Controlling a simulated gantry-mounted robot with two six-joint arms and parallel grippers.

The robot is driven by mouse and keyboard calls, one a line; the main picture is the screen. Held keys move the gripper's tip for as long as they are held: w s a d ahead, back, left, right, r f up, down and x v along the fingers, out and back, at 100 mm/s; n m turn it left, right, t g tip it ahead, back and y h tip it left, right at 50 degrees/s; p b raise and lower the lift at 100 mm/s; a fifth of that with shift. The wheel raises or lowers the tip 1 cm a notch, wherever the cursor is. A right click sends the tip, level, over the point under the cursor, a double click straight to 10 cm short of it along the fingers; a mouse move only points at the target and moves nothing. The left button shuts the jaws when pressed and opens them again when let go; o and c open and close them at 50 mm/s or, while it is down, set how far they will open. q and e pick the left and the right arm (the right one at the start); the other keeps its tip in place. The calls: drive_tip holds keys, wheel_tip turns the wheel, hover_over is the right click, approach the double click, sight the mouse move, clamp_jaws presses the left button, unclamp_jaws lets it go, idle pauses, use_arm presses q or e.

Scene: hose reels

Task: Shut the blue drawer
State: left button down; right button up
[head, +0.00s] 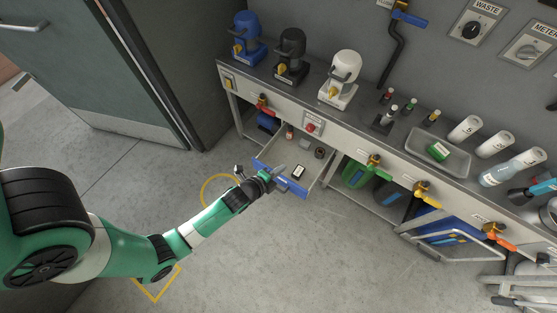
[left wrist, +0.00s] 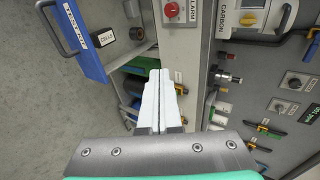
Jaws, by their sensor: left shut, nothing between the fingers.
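The blue drawer (head: 292,189) stands pulled out under the bench, its blue front towards the room. Several small things lie in it, among them a black box with a white label (head: 299,172). My left gripper (head: 277,171) is shut and empty at the left end of the blue front; in the head view it overlaps that end, and I cannot tell whether it touches. In the left wrist view the shut fingers (left wrist: 160,75) point up the picture, and the drawer's blue front (left wrist: 76,40) with its handle is at upper left, apart from them. My right gripper is not seen.
A blue rack (head: 450,236) sticks out farther right. The floor before the drawer is clear.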

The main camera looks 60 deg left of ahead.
use_arm(q)
drive_tip(key=s+f+g+b, duration=0.1)
drive_tip(key=s+f+b, duration=0.2)
drive_tip(key=s+f, duration=0.35)
drive_tip(key=s+f+g+b, duration=0.1)
drive_tip(key=s+f+b, duration=0.25)
drive_tip(key=f, duration=0.55)
drive_tip(key=shift+n+g, duration=0.3)
drive_tip(key=shift+n, duration=0.2)
drive_tip(key=b+x, duration=0.2)
drive_tip(key=x, duration=0.2)
drive_tip(key=w+r+b+x, duration=0.1)
drive_tip(key=b+x, duration=0.1)
drive_tip(key=x, duration=0.2)
drive_tip(key=b+x, duration=0.2)
drive_tip(key=x, duration=0.2)
drive_tip(key=shift+w+a+r, duration=0.2)
drive_tip(key=shift+w+a, duration=0.2)
drive_tip(key=shift+w, duration=0.1)
drive_tip(key=shift+w+a+r, duration=0.15)
drive_tip(key=shift+w+a, duration=0.05)
drive_tip(key=shift+w, duration=0.1)
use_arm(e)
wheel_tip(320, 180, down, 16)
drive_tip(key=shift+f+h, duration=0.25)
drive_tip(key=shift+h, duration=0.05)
use_arm(q)
drive_tip(key=shift+w+a+b, duration=0.1)
drive_tip(key=shift+b, duration=0.2)
